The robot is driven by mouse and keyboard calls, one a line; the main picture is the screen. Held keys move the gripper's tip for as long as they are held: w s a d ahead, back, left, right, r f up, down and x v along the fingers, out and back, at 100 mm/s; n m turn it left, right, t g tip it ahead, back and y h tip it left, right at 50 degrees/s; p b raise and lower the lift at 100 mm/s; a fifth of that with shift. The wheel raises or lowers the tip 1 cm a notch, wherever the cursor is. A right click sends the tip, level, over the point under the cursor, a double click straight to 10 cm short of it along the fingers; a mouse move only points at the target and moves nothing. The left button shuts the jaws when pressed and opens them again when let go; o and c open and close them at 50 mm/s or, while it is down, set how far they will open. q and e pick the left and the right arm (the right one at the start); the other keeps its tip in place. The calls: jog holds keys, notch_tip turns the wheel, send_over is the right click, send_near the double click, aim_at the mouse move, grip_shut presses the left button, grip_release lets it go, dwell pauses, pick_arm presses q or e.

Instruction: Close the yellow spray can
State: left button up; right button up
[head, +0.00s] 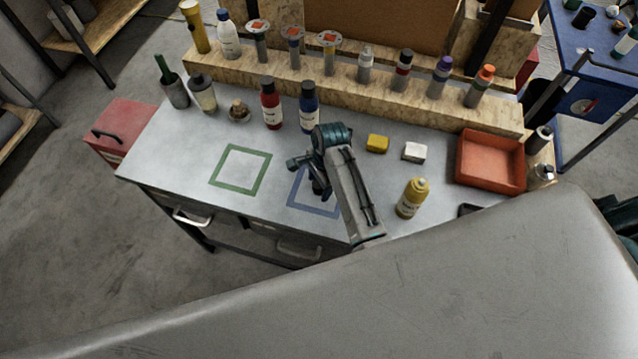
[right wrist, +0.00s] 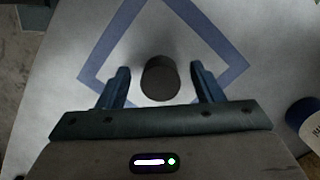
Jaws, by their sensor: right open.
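The yellow spray can (head: 411,198) stands upright on the grey workbench at the right, with a pale label and a small yellow top without a dark cap. A dark, round cap (right wrist: 161,78) shows in the right wrist view, inside the blue square outline (right wrist: 233,75). My right gripper (right wrist: 160,72) is open, with one finger on each side of the cap and visible gaps to both. In the head view my right gripper (head: 309,178) is over the blue outline and I cannot make out the cap clearly there. My left gripper is not in view.
An orange tray (head: 490,160) is at the right. Red (head: 270,107) and blue (head: 308,108) bottles stand behind my gripper. The green square outline (head: 241,170) is empty.

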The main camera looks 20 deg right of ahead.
jog(key=c, duration=1)
jog(key=shift+c, duration=0.2)
jog(key=shift+r, duration=0.15)
jog(key=shift+r+b, duration=0.6)
jog(key=shift+s+d+r+b, duration=0.1)
jog(key=shift+s+r+b, duration=0.1)
jog(key=shift+r+b, duration=0.2)
jog(key=shift+s+d+r+b, duration=0.1)
jog(key=shift+s+r+b, duration=0.15)
jog(key=shift+r, duration=0.25)
jog(key=s+d, duration=0.1)
jog(key=s+b, duration=0.1)
jog(key=s, duration=0.1)
jog(key=s+d+b, duration=0.1)
jog(key=s, duration=0.1)
jog(key=shift+s+d+r, duration=0.15)
jog(key=shift+s+d, duration=0.1)
jog(key=shift+d, duration=0.1)
jog(key=s+d, duration=0.1)
jog(key=s, duration=0.1)
jog(key=s+d+r, duration=0.1)
jog(key=s, duration=0.2)
jog(key=s+d, duration=0.1)
jog(key=s, duration=0.2)
jog(key=shift+d+r, duration=0.25)
jog(key=shift+d, duration=0.15)
